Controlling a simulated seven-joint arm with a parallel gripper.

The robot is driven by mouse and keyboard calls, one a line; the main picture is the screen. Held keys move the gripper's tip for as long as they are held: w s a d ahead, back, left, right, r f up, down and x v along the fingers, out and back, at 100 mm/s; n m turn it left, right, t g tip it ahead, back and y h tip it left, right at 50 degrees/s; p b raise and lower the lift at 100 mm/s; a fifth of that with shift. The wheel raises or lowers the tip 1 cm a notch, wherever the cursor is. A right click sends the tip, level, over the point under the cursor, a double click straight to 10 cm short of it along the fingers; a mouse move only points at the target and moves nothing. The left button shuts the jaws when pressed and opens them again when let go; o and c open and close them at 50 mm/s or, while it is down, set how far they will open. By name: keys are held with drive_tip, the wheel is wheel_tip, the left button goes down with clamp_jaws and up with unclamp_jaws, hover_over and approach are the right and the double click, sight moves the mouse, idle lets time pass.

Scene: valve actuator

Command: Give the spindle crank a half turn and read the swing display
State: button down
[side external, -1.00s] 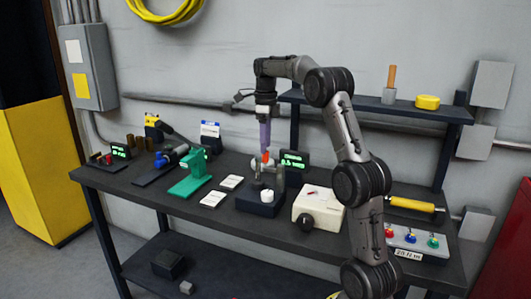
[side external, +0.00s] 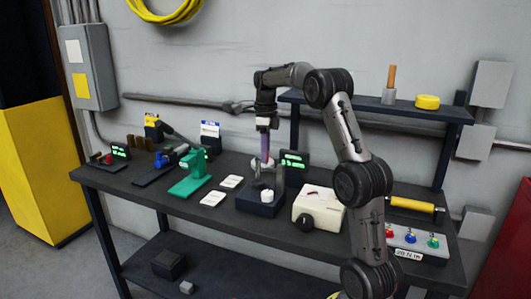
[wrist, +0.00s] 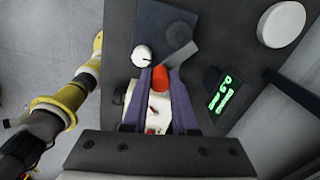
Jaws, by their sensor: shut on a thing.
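The spindle unit is a dark block (side external: 262,207) with a grey upright and a small white knob (side external: 267,196); the knob also shows in the wrist view (wrist: 142,54). My gripper (side external: 265,157) points down over the unit. In the wrist view its purple fingers (wrist: 162,72) are shut on the orange crank handle (wrist: 160,79). A grey crank arm (wrist: 177,56) runs up from the handle. The fingers mostly hide the handle in the side view. The swing display (side external: 294,160) stands just behind and right, lit with green text too small to read; it also shows in the wrist view (wrist: 223,94).
A cream box with a dark knob (side external: 318,208) stands close on the right. A green device (side external: 190,177) and white cards (side external: 213,199) lie to the left. A shelf (side external: 370,106) rises behind. A yellow-handled tool (side external: 410,204) and a switch panel (side external: 412,240) are farther right.

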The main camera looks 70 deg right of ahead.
drive_tip(key=shift+s+d+n, duration=0.1)
drive_tip(key=shift+n, duration=0.2)
drive_tip(key=d+n, duration=0.1)
drive_tip(key=n, duration=0.1)
drive_tip(key=d+n, duration=0.1)
drive_tip(key=n, duration=0.4)
drive_tip(key=shift+s+d, duration=0.35)
drive_tip(key=shift+d, duration=0.05)
drive_tip(key=w+d+n, duration=0.2)
drive_tip(key=n, duration=0.7)
drive_tip(key=w+d+n, duration=0.2)
drive_tip(key=w+n, duration=0.1)
drive_tip(key=n, duration=0.7)
drive_tip(key=shift+w+d, duration=0.25)
drive_tip(key=c, duration=0.7)
unclamp_jaws()
